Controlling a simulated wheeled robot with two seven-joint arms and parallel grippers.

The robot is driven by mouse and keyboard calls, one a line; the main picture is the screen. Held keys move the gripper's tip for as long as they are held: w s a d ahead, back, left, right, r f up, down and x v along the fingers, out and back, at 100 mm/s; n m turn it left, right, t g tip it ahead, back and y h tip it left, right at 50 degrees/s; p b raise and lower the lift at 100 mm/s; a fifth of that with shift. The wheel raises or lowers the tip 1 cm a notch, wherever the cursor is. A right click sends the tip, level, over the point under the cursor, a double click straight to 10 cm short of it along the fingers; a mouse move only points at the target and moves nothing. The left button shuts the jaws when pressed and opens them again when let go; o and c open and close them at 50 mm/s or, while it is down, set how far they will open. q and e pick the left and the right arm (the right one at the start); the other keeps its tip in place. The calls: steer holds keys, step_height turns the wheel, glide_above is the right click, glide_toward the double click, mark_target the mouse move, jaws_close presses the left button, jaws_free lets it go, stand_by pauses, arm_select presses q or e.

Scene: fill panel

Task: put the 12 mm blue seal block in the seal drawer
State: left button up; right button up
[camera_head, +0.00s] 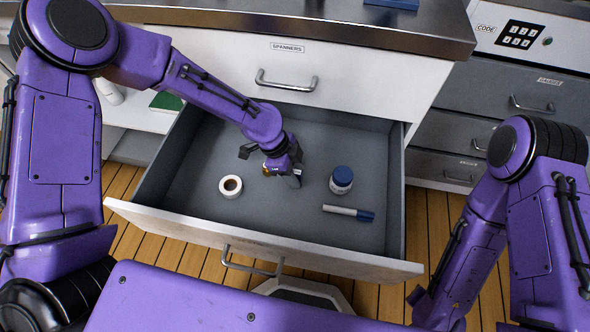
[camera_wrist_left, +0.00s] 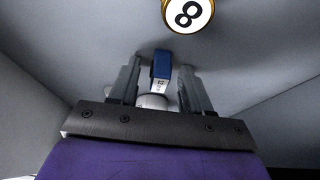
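A small blue block (camera_wrist_left: 161,66) with a white end marked "12" shows between the two fingers of my left gripper (camera_wrist_left: 160,78) in the left wrist view. Gaps show on both sides of the block, so the gripper looks open around it. In the head view my left gripper (camera_head: 270,166) reaches down inside an open grey-lined drawer (camera_head: 190,222), and the block is not clearly visible there. I read no seal label on this drawer. My right arm is at the right; its gripper (camera_head: 416,296) is mostly hidden at the lower edge.
The open drawer also holds a tape roll (camera_head: 230,186), a blue-capped jar (camera_head: 341,180) and a marker (camera_head: 348,213). The closed spanners drawer (camera_head: 345,70) is above. Grey drawers (camera_head: 455,133) stand at right.

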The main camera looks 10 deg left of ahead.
arm_select(q)
steer(key=shift+r, duration=0.1)
steer(key=p+v, duration=0.3)
steer(key=v, duration=0.9)
steer(key=shift+r, duration=0.1)
